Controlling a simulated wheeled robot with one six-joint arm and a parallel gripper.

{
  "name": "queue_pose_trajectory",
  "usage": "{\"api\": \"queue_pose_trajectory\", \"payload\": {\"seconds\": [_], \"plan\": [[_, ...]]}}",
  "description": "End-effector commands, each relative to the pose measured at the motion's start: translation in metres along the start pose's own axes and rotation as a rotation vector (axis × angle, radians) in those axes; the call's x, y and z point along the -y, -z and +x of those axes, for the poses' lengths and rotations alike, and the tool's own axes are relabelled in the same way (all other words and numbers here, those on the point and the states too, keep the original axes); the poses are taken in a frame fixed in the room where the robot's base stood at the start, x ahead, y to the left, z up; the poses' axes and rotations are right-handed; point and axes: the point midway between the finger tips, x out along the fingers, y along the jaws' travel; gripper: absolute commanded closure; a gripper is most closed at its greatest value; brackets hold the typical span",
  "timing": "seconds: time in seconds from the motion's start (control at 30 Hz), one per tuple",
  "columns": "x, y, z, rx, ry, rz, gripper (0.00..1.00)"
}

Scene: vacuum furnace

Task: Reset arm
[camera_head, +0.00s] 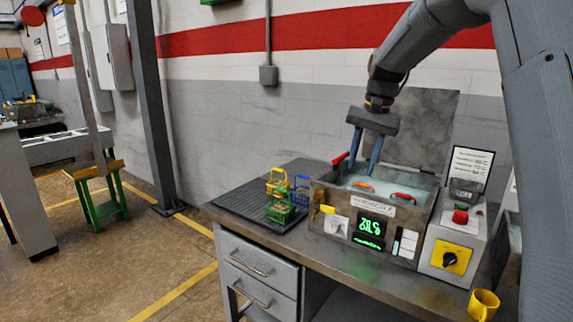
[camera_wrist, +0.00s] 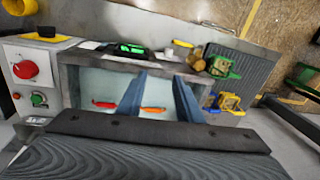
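My gripper (camera_head: 362,168) hangs from my arm over the open water bath (camera_head: 318,196), its two blue-grey fingers pointing down toward the water. In the wrist view my gripper (camera_wrist: 159,76) shows a clear gap between its fingers, with nothing held. A red-handled item (camera_wrist: 104,104) and an orange-handled item (camera_wrist: 154,110) lie in or at the bath, below the fingers. I cannot tell whether the fingertips touch the water.
A black ribbed mat (camera_head: 250,203) left of the bath bears yellow, blue and green racks (camera_head: 281,195). A control box (camera_head: 448,248) with a red button stands right of the bath. A yellow mug (camera_head: 483,305) sits at the front right. The floor to the left is open.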

Motion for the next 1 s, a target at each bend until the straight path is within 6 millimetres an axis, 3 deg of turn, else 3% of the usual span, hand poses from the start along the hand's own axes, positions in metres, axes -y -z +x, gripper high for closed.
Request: {"api": "queue_pose_trajectory", "payload": {"seconds": [0.27, 0.6, 0.8, 1.0], "plan": [[-0.035, -0.052, 0.044, -0.012, -0.036, -0.111, 0.67], [-0.122, -0.187, 0.126, -0.030, -0.100, -0.381, 0.67], [-0.165, -0.252, 0.154, -0.031, -0.119, -0.506, 0.67], [-0.180, -0.275, 0.162, -0.031, -0.124, -0.552, 0.67]]}}
